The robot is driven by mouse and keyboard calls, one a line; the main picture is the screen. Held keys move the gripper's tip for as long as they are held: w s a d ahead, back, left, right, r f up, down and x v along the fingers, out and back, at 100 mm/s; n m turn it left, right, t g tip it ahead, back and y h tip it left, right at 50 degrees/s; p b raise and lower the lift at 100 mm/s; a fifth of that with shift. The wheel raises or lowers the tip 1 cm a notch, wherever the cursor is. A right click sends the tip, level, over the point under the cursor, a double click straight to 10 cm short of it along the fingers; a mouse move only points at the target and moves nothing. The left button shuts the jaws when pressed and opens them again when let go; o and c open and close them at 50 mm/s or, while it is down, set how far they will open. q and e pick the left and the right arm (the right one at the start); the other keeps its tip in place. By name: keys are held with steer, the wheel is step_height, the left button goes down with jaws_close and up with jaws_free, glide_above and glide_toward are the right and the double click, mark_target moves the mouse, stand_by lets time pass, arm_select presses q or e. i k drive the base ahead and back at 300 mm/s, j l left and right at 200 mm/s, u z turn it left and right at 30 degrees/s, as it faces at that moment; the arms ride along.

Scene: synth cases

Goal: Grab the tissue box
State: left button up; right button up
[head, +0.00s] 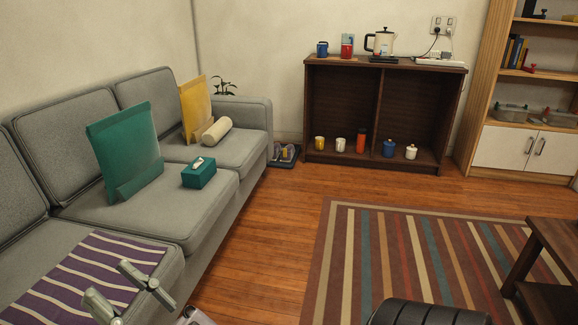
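The tissue box (198,173) is a small teal box with a white tissue on top. It sits on the middle seat cushion of the grey sofa (190,215), near its front edge. My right gripper (108,281) shows at the lower left of the head view, in front of a purple striped blanket (85,268). Its two fingers are spread apart with nothing seen between them. It is apart from the tissue box, which lies farther back. My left gripper is not in view.
Teal (124,145) and yellow (194,104) upright panel-like things and a cream roll (216,130) are on the sofa. A dark shelf (385,112) with mugs and a kettle stands at the back. A dark wooden table (555,250) is at right. Floor before the sofa is clear.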

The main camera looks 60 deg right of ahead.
mark_target(197, 175)
steer(key=z, duration=1.15)
steer(key=u, duration=0.65)
steer(key=i+l+u, duration=0.15)
steer(key=l+u, duration=0.2)
steer(key=i+l+u, duration=0.1)
steer(key=l+u, duration=0.2)
steer(key=i+l+u, duration=0.1)
steer(key=l+u, duration=0.7)
steer(key=l, duration=0.7)
steer(key=l+u, duration=0.1)
steer(key=l, duration=0.75)
steer(key=l+u, duration=0.15)
steer(key=l, duration=0.7)
steer(key=k+l+u, duration=0.1)
steer(key=l, duration=0.75)
steer(key=i+l, duration=0.1)
steer(key=l, duration=0.3)
steer(key=i+l, duration=0.1)
steer(key=l, duration=0.35)
